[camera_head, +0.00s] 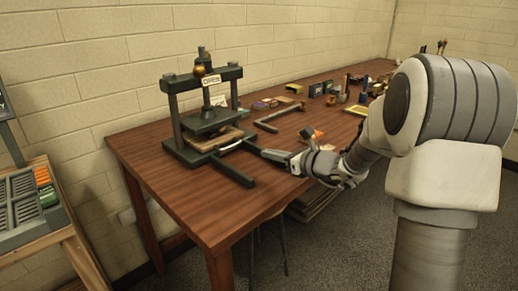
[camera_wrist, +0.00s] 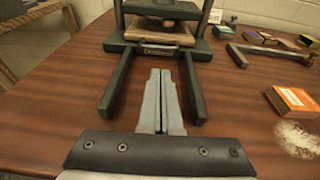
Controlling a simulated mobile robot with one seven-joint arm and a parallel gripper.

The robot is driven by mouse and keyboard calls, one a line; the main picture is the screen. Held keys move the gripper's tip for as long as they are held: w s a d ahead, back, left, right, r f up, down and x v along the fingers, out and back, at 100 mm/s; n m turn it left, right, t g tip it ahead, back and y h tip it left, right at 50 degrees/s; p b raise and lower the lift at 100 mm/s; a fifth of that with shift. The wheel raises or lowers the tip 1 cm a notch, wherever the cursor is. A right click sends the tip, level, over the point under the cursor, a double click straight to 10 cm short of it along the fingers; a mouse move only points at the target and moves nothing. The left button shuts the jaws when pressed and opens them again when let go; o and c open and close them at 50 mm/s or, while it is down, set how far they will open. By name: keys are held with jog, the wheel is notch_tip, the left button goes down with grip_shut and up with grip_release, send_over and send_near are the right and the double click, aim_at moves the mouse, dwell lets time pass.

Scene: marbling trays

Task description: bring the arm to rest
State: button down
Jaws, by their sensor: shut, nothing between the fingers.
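My arm reaches in from the right in the head view, over the front edge of the wooden table (camera_head: 190,199). My gripper (camera_head: 266,154) points left, close to the feet of a dark green press (camera_head: 207,120). In the wrist view my gripper (camera_wrist: 159,72) shows two grey fingers side by side, shut and empty. They lie between the two forward feet of the press (camera_wrist: 118,82). I cannot tell how high above the table the fingers are.
An orange-topped box (camera_wrist: 291,102) and a pale patch (camera_wrist: 298,138) lie right of my gripper. A grey bar-shaped tool (camera_head: 279,117) and several small things lie farther along the table. A rack (camera_head: 30,205) stands at the far left. The table's front left is clear.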

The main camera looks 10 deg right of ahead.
jog(key=shift+s+r, duration=0.1)
jog(key=shift+s, duration=0.25)
jog(key=s+a+r+n+g+h, duration=0.1)
jog(key=s+a+r+n+g, duration=0.1)
jog(key=s+a+n+g, duration=0.45)
jog(key=s+a+r+n+g, duration=0.1)
jog(key=s+a+n, duration=0.2)
jog(key=s+n, duration=0.75)
jog(key=s+d+n+h, duration=0.4)
jog(key=s+d+n, duration=0.15)
jog(key=s, duration=0.35)
jog(key=s+d+n+h, duration=0.4)
jog(key=s+n, duration=0.2)
jog(key=s, duration=0.3)
notch_tip(320, 180, up, 20)
jog(key=p, duration=2)
jog(key=shift+d+t, duration=0.15)
jog(key=shift+t, duration=0.2)
